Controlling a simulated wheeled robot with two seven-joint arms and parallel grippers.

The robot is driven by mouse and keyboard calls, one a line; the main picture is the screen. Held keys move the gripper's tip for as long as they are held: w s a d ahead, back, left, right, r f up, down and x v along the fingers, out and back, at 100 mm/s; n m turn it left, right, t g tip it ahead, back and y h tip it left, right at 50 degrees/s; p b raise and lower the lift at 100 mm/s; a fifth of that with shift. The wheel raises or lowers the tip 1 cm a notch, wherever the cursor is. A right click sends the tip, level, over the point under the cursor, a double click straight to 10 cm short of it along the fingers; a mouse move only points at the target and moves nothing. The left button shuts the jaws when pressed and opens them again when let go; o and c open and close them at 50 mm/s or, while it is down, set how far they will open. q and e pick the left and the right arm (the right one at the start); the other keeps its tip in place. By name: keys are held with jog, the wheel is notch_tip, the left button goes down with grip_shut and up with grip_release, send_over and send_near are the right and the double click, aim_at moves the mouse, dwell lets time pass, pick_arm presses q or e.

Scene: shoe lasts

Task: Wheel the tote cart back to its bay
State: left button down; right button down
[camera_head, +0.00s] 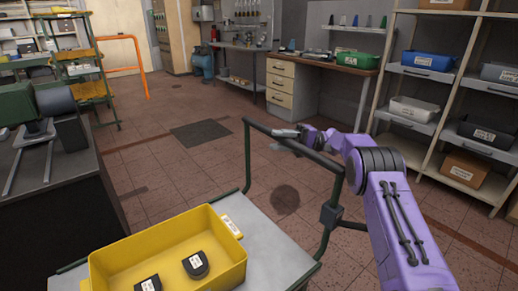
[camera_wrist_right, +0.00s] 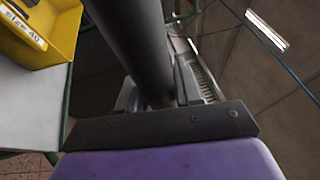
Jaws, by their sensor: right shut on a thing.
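The tote cart has a grey top (camera_head: 262,240) and a dark green tubular frame, and stands in front of me. A yellow tote (camera_head: 170,250) with a white label sits on it, holding dark labelled pieces. My right gripper (camera_head: 290,134) is shut on the cart's push handle (camera_head: 262,127), at the top bar. In the right wrist view the dark bar (camera_wrist_right: 137,45) runs between the two fingers (camera_wrist_right: 155,95). The yellow tote also shows there, labelled "size 40" (camera_wrist_right: 25,25). My left gripper is not in view. No bay can be told for certain.
A dark workbench (camera_head: 50,190) with a green machine stands at the left. A dark floor mat (camera_head: 201,133) lies ahead on the red tiles, and a round dark patch (camera_head: 286,198) is beyond the cart. Shelves with bins (camera_head: 460,100) line the right; a drawer desk (camera_head: 290,85) is at the back.

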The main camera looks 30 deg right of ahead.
jog(key=shift+d+r, duration=0.2)
jog(key=shift+r, duration=0.1)
